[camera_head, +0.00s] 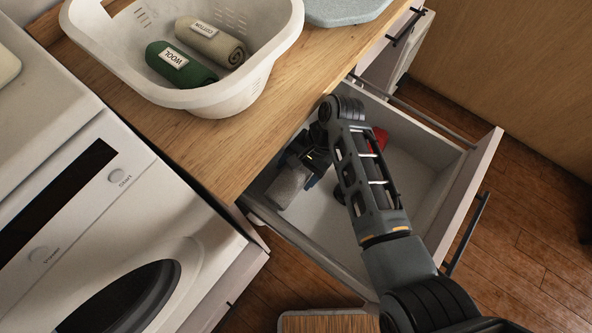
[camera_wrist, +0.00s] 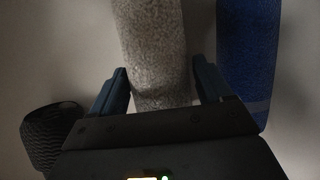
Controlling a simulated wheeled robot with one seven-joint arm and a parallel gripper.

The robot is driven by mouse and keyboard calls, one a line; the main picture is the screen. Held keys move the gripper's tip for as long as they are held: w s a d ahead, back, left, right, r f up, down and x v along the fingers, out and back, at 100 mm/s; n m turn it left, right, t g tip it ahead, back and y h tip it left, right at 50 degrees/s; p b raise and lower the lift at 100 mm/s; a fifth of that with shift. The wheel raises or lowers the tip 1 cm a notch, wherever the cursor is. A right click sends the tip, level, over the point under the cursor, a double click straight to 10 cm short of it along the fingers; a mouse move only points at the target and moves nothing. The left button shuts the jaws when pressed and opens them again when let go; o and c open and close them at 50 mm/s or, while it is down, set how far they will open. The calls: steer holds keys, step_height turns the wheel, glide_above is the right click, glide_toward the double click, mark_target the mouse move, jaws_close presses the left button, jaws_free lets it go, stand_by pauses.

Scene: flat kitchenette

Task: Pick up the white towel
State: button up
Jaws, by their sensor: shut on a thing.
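The white towel (camera_head: 287,186) is a rolled, greyish-white cloth at the left of the open drawer (camera_head: 425,150). In the wrist view the towel (camera_wrist: 152,45) runs up from between the two fingers. My gripper (camera_head: 302,160) reaches down into the drawer and is shut on the towel; in the wrist view my gripper (camera_wrist: 163,82) has one finger on each side of it. The towel's near end is hidden behind the gripper body. I cannot tell whether the towel touches the drawer floor.
A blue roll (camera_wrist: 248,55) lies close right of the towel in the wrist view, a dark ribbed object (camera_wrist: 50,135) at left. A red item (camera_head: 379,137) is in the drawer. A white basket (camera_head: 225,100) with green and beige rolls stands on the wooden counter (camera_head: 190,140).

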mark_target(297, 171)
steer(key=shift+r, duration=0.55)
steer(key=v, duration=0.3)
steer(key=shift+s+a+r, duration=0.15)
steer(key=shift+s+r, duration=0.15)
steer(key=shift+s, duration=0.05)
steer(key=d+r, duration=0.2)
steer(key=d, duration=0.1)
steer(key=s+d+r, duration=0.1)
steer(key=d+r, duration=0.1)
steer(key=d, duration=0.2)
steer(key=s+d+r, duration=0.1)
steer(key=d+r, duration=0.1)
steer(key=d, duration=0.1)
steer(key=shift+d+r, duration=0.25)
steer(key=shift+d, duration=0.05)
steer(key=shift+w, duration=0.1)
